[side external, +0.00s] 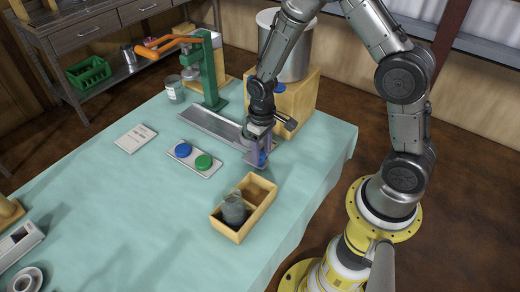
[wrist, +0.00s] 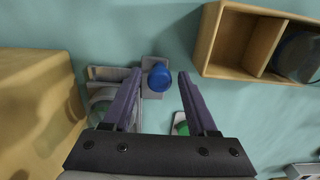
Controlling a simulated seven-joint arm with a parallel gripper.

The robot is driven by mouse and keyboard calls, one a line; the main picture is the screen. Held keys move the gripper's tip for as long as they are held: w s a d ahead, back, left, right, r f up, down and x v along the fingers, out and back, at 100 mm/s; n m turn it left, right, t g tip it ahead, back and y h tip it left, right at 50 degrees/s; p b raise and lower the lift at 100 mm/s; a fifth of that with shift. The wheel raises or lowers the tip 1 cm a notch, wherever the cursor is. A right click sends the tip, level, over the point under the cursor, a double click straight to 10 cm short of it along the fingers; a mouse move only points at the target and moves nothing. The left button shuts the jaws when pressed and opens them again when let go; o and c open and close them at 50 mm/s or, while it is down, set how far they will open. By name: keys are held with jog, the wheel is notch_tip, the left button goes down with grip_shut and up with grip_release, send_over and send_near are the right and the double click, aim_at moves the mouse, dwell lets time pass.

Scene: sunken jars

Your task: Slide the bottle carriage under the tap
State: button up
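My gripper (side external: 257,152) is over the near end of a long grey rail (side external: 205,124). In the wrist view its purple fingers (wrist: 160,76) are open, one on each side of a blue knob (wrist: 160,78), with a gap on both sides. The knob is on a small grey plate (wrist: 152,93), apparently the carriage's end; the rest of the carriage is hidden by my gripper. A steel tank (side external: 298,68) stands on a wooden block (side external: 298,104) beside the rail, with a small blue part (side external: 280,88), possibly the tap, low on its front.
A green press (side external: 212,75) with an orange lever stands at the rail's far end, near a glass jar (side external: 174,89). A wooden box (side external: 258,206) holds a dark jar (side external: 234,211). Blue and green discs lie on a grey tray (side external: 179,161).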

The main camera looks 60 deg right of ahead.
jog(key=shift+o, duration=0.4)
jog(key=shift+w, duration=0.1)
jog(key=shift+r, duration=0.25)
notch_tip(320, 180, up, 13)
jog(key=shift+r, duration=0.2)
